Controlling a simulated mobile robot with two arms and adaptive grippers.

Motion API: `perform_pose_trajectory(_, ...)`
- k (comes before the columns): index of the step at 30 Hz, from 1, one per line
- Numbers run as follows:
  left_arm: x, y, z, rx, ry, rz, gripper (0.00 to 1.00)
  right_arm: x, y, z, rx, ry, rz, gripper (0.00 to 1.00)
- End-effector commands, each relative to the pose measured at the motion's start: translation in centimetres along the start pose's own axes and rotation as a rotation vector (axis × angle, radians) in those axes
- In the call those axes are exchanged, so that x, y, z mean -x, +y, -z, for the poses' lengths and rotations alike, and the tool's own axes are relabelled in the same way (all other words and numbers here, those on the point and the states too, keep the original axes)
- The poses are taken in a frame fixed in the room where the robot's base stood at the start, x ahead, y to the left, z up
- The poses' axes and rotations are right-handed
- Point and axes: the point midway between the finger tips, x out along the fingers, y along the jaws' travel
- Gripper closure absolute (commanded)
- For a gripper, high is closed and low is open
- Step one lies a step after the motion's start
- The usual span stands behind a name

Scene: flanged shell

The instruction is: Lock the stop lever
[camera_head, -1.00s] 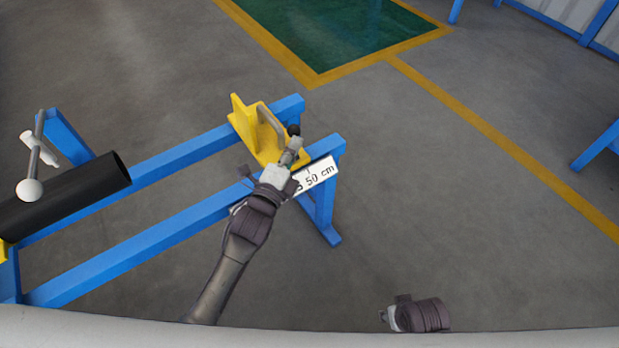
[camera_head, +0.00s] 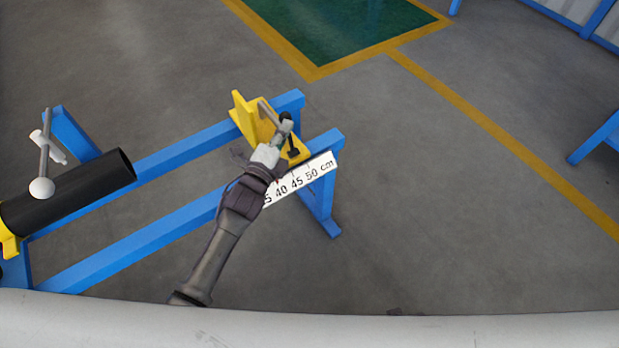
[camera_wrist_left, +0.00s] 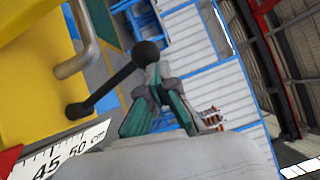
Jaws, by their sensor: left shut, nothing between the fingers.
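The yellow stop (camera_head: 247,118) sits on the blue rails at their right end, with a grey bent handle (camera_head: 268,112) on it. It also shows at the left of the left wrist view (camera_wrist_left: 30,75). The stop lever (camera_head: 292,143) is a black rod with a black ball knob, standing up from the stop's base. In the left wrist view the rod (camera_wrist_left: 105,90) runs slanted up to the knob (camera_wrist_left: 146,52). My left gripper (camera_head: 285,126) is shut and empty, its fingertips (camera_wrist_left: 158,80) right at the knob; I cannot tell whether they touch.
A white scale (camera_head: 305,178) marked in cm lies along the near blue rail (camera_head: 130,245). A black pipe (camera_head: 75,192) with a grey ball-ended clamp handle (camera_head: 42,187) lies at the left. The floor to the right is clear.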

Motion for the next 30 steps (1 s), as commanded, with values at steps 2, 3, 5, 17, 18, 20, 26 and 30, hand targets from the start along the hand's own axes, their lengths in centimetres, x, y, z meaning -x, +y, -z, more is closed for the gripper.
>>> perform_pose_trajectory(2, -0.2, -0.2, -0.4, -0.003, -0.005, 0.004, 1.0, 0.0, 0.0, 0.0, 0.0, 0.0, 0.0, 0.55)
perform_pose_trajectory(3, -0.2, -0.3, -0.5, -0.003, -0.006, 0.004, 1.0, 0.0, 0.0, 0.0, 0.0, 0.0, 0.0, 0.55)
perform_pose_trajectory(5, -0.2, -0.3, -0.5, -0.004, -0.007, 0.005, 1.0, 0.0, 0.0, 0.0, 0.0, 0.0, 0.0, 0.55)
perform_pose_trajectory(17, 0.4, -0.4, -0.7, -0.005, -0.009, 0.006, 1.0, 0.0, -0.1, 0.1, 0.0, 0.002, 0.001, 0.55)
perform_pose_trajectory(18, 0.8, -0.3, -0.6, -0.005, -0.008, 0.006, 1.0, 0.0, -0.1, 0.1, 0.0, 0.002, 0.001, 0.55)
perform_pose_trajectory(20, 1.8, -0.2, -0.5, -0.005, -0.007, 0.003, 1.0, 0.0, -0.1, 0.1, 0.0, 0.002, 0.001, 0.55)
perform_pose_trajectory(26, 6.2, 0.0, -0.2, -0.003, -0.004, -0.001, 1.0, 0.0, 0.0, 0.0, 0.0, 0.001, 0.001, 0.55)
perform_pose_trajectory(30, 9.0, -0.1, -0.1, -0.002, -0.002, 0.0, 1.0, 0.0, 0.0, 0.0, 0.0, 0.001, 0.0, 0.55)
